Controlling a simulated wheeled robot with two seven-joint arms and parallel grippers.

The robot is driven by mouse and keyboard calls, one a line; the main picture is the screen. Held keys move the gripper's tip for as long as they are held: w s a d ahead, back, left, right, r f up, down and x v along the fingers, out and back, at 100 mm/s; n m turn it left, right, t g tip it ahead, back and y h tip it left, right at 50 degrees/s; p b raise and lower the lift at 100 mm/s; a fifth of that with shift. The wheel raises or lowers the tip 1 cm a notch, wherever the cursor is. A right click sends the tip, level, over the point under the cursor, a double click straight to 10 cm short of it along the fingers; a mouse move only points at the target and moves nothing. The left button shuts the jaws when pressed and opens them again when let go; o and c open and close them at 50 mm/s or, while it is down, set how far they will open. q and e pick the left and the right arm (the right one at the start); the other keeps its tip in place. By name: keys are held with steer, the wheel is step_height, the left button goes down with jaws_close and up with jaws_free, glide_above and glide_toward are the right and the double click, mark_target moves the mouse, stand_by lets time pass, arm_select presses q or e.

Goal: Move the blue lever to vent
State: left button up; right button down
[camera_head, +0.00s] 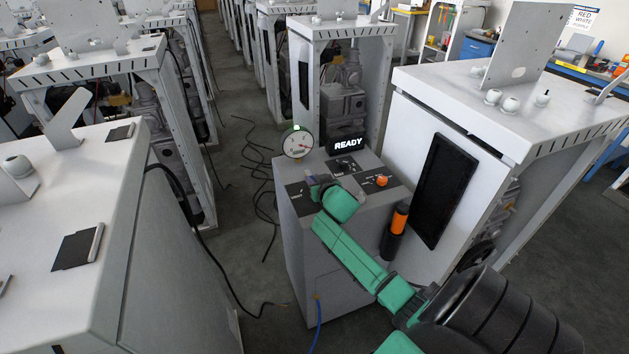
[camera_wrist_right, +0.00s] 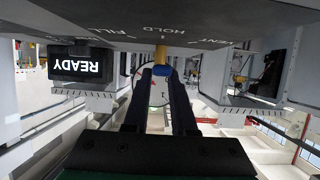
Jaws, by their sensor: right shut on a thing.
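The lever (camera_wrist_right: 162,70) has a blue tip on a brass stem and shows in the right wrist view, which is upside down. Its stem lines up with the HOLD mark, between FILL and VENT on the dark label plate (camera_wrist_right: 125,22). My right gripper (camera_wrist_right: 162,72) is shut on the lever, one dark finger on each side of the blue tip. In the head view my right gripper (camera_head: 316,187) is at the left part of the grey cabinet's top (camera_head: 296,174), and the lever is hidden there. My left gripper is not in view.
A dial gauge (camera_head: 298,142) and a READY display (camera_head: 346,146) stand at the back of the cabinet top. An orange knob (camera_head: 381,181) sits to the right. A black-and-orange cylinder (camera_head: 395,228) is on the cabinet's side. A tall white cabinet (camera_head: 440,120) stands close on the right.

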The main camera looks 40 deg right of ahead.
steer(key=shift+w+a+f+m+h+b, duration=0.1)
steer(key=shift+a+f+m+h+b, duration=0.15)
steer(key=shift+f+m+h+b, duration=0.3)
steer(key=a+m+g+h+b, duration=0.1)
steer(key=m+b, duration=0.1)
steer(key=b, duration=0.2)
steer(key=w+m+g+h+b, duration=0.1)
steer(key=m+g+h+b, duration=0.1)
steer(key=b, duration=0.3)
steer(key=w+a+m+g+h+b, duration=0.1)
steer(key=m+g+h+b, duration=0.1)
steer(key=b, duration=0.2)
steer(key=shift+w+a+r+b, duration=0.1)
steer(key=shift+a+r+b, duration=0.05)
steer(key=shift+a+b, duration=0.15)
steer(key=shift+w+a+r+m+g+h+b, duration=0.25)
steer(key=shift+m+g+h+b, duration=0.2)
steer(key=shift+b, duration=0.35)
steer(key=shift+d+r, duration=0.1)
steer(key=c, duration=0.7)
jaws_free()
